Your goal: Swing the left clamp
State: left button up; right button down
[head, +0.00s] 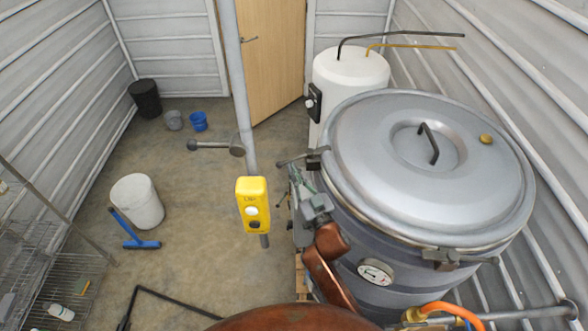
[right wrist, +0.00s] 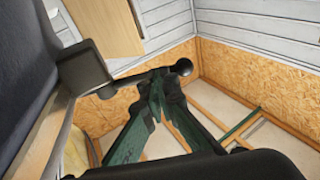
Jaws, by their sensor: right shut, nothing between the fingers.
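The large grey metal hopper (head: 350,205) stands at the right with its round lid (head: 370,150) on. The left clamp (head: 318,152) sits at the left of the lid rim, its lever pointing left. My right gripper (head: 295,172) is just below this lever, fingers shut and empty. In the right wrist view the fingertips (right wrist: 158,82) overlap the lever, which ends in a dark ball knob (right wrist: 183,67); I cannot tell whether they touch. The clamp's dark block (right wrist: 84,70) is left of them. My left gripper is not in view.
A second clamp (head: 440,257) is on the hopper's front rim. A pole with a yellow switch box (head: 252,205) stands left of my right gripper. A white tank (head: 350,68) is behind the hopper. A white bucket (head: 137,201) and blue squeegee (head: 140,244) are on the floor at left.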

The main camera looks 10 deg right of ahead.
jog(key=shift+w+a, duration=0.45)
jog(key=shift+w, duration=0.35)
jog(key=shift+w+a, duration=0.4)
jog(key=shift+w, duration=0.4)
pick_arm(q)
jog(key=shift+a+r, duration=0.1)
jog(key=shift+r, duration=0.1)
pick_arm(e)
jog(key=shift+s, duration=0.2)
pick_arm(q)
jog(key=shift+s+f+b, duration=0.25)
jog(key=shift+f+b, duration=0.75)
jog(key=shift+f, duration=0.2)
pick_arm(e)
jog(key=s+a+f, duration=0.1)
jog(key=s+f, duration=0.1)
jog(key=s, duration=1.1)
jog(key=shift+s+f, duration=0.25)
jog(key=shift+f, duration=0.15)
